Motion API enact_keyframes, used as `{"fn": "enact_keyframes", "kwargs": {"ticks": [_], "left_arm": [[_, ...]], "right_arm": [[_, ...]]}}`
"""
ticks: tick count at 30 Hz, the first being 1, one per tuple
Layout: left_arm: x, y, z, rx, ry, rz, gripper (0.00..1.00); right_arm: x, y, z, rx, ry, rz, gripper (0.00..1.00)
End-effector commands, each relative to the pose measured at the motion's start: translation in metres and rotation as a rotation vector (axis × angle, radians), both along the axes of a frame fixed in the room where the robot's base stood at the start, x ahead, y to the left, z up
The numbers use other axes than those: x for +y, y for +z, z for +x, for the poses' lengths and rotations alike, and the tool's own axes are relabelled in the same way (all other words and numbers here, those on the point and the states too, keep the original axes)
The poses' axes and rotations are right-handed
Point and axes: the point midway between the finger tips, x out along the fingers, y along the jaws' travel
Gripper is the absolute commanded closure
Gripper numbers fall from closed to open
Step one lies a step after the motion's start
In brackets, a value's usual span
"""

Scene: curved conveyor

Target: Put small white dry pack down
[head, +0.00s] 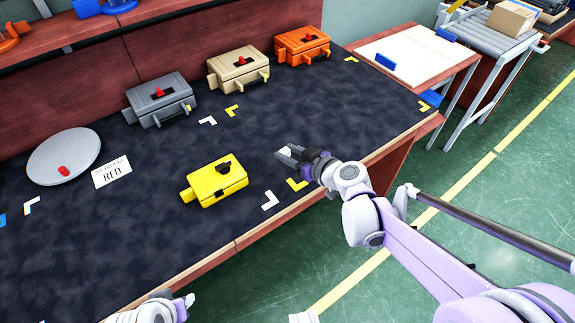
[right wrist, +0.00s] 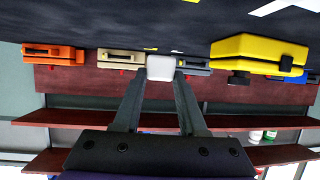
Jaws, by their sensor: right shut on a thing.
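The small white dry pack (right wrist: 160,67) is held between the fingertips of my right gripper (right wrist: 158,80), which is shut on it. In the head view, my right gripper (head: 288,155) is low over the dark mat, right of the yellow case (head: 217,182). Only a little of the white pack (head: 286,150) shows there between the fingers. I cannot tell whether the pack touches the mat.
Grey (head: 160,100), beige (head: 238,70) and orange (head: 302,46) cases stand along the back. Yellow and white corner marks are on the mat. The mat around my gripper is clear.

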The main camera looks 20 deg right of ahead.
Motion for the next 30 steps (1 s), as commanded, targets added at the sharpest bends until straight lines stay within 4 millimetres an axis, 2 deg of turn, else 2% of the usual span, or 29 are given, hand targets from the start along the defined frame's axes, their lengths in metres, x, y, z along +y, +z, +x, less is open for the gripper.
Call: {"fn": "enact_keyframes", "kwargs": {"ticks": [6, 9, 22, 23, 27, 30], "left_arm": [[0.000, -0.015, 0.001, 0.005, 0.000, 0.000, 0.56], [0.000, -0.016, 0.001, 0.006, 0.000, 0.000, 0.56], [0.000, -0.018, 0.002, 0.006, 0.000, 0.000, 0.56], [0.000, -0.018, 0.001, 0.006, 0.000, 0.000, 0.56], [0.000, -0.018, 0.001, 0.006, 0.000, 0.000, 0.56], [0.000, -0.017, 0.001, 0.006, 0.000, 0.000, 0.56]], "right_arm": [[0.000, -0.035, 0.000, 0.000, 0.000, 0.000, 1.00], [0.000, -0.044, 0.000, 0.000, 0.000, 0.000, 1.00], [0.000, -0.049, 0.000, 0.000, 0.000, 0.000, 1.00], [0.000, -0.048, 0.000, 0.000, 0.000, 0.000, 0.54], [0.000, -0.048, 0.000, 0.000, 0.000, 0.000, 0.29], [0.000, -0.048, 0.000, 0.000, 0.000, 0.000, 0.29]]}}
